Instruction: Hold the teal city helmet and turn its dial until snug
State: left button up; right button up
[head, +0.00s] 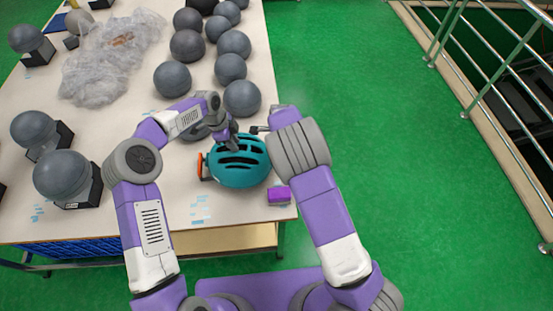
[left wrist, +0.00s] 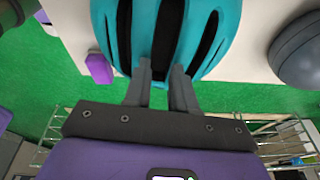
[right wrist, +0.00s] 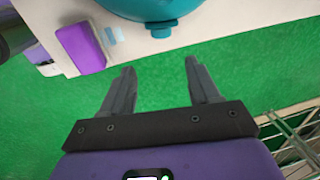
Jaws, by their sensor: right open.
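The teal city helmet (head: 238,172) rests on the table near its right edge, its vented shell up, with an orange part at its left side. My left gripper (head: 232,145) comes down on top of the helmet. In the left wrist view its fingers (left wrist: 163,85) are close together on the shell beside a dark vent, apparently gripping a rib. My right gripper (head: 256,129) is at the helmet's far right side. In the right wrist view its fingers (right wrist: 160,68) are wide open and empty. A small teal knob, apparently the dial (right wrist: 161,29), lies ahead, apart from them.
A purple block (head: 278,195) sits at the table's right edge near the helmet. Several grey balls (head: 241,98) lie behind it, and balls on black stands (head: 62,176) at left. Crumpled clear plastic (head: 105,58) lies at the back. Green floor (head: 370,120) is free to the right, before a railing.

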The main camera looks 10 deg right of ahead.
jog(key=shift+m, duration=0.6)
jog(key=f, duration=0.3)
jog(key=w+a+f, duration=0.1)
jog(key=f, duration=0.2)
jog(key=w+f, duration=0.1)
jog(key=f, duration=0.2)
jog(key=shift+a+f, duration=0.15)
jog(key=shift+f, duration=0.25)
jog(key=c, duration=1)
jog(key=shift+c, duration=0.2)
jog(key=shift+g, duration=0.4)
jog(key=shift+w+a+f+g, duration=0.1)
jog(key=shift+w+g, duration=0.05)
jog(key=shift+g, duration=0.6)
jog(key=shift+w+f+g, duration=0.1)
jog(key=shift+g, duration=0.65)
jog(key=shift+g+y, duration=0.3)
jog(key=shift+s+g, duration=0.1)
jog(key=shift+g, duration=0.2)
